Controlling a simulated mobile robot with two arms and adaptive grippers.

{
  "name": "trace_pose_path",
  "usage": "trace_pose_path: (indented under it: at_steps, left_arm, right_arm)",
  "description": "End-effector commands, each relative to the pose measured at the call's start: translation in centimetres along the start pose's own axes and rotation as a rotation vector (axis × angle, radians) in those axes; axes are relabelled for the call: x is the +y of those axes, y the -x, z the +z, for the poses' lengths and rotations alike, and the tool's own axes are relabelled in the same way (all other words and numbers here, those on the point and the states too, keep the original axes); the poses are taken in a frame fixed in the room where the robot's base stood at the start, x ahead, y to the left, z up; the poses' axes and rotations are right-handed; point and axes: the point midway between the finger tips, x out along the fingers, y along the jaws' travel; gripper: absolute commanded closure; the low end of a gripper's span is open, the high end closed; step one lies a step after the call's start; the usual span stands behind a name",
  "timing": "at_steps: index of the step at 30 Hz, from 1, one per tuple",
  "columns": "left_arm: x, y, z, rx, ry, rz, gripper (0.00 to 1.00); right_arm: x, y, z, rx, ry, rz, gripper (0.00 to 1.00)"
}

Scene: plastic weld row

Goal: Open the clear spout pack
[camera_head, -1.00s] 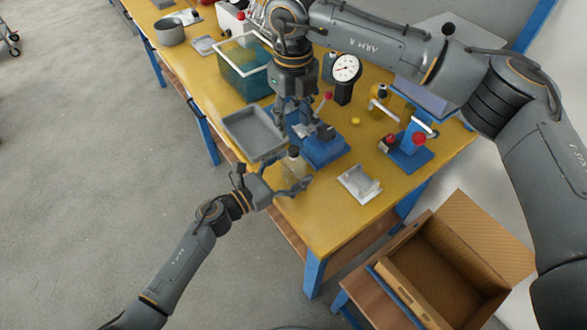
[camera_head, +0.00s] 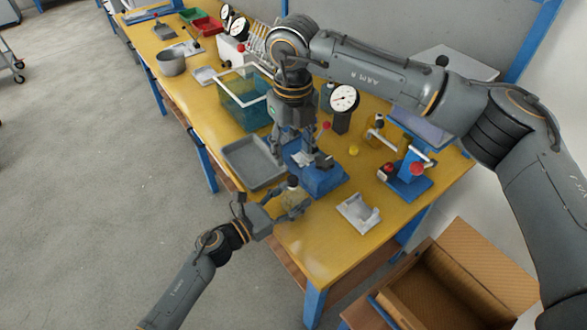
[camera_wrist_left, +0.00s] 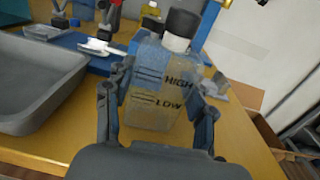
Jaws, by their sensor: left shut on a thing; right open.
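The clear spout pack (camera_head: 293,197) is a see-through bottle with a black cap (camera_head: 292,181). It stands upright on the yellow bench near its front edge, beside the blue fixture. In the left wrist view the bottle (camera_wrist_left: 155,90) shows HIGH and LOW marks, a white neck and the black cap (camera_wrist_left: 182,22), which is on. My left gripper (camera_head: 291,207) is shut on the bottle's body, one finger on each side. My right gripper (camera_head: 300,160) is open, pointing down over the blue fixture behind the bottle. It is apart from the cap.
A blue fixture (camera_head: 322,183) stands just behind the bottle. A dial gauge (camera_head: 344,98) and a blue press (camera_head: 408,184) stand further back. Bare bench lies at the front right.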

Motion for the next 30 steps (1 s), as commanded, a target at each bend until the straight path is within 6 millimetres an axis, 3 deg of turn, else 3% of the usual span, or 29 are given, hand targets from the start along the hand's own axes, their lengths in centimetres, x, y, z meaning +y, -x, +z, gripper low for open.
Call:
trace_pose_path:
  at_steps: [7, 12, 30]
  left_arm:
    - [0.0, 0.0, -0.1, 0.001, 0.0, 0.001, 1.0]
    - [0.0, 0.0, -0.1, 0.001, 0.0, 0.0, 1.0]
    - [0.0, 0.0, -0.1, 0.001, 0.0, 0.001, 1.0]
  right_arm:
    - [0.2, 2.6, -0.9, -0.073, -0.23, -0.012, 0.49]
    - [0.2, 2.6, -1.1, -0.091, -0.293, -0.013, 0.49]
    - [0.0, -7.3, -0.2, -0.089, -0.294, -0.012, 0.49]
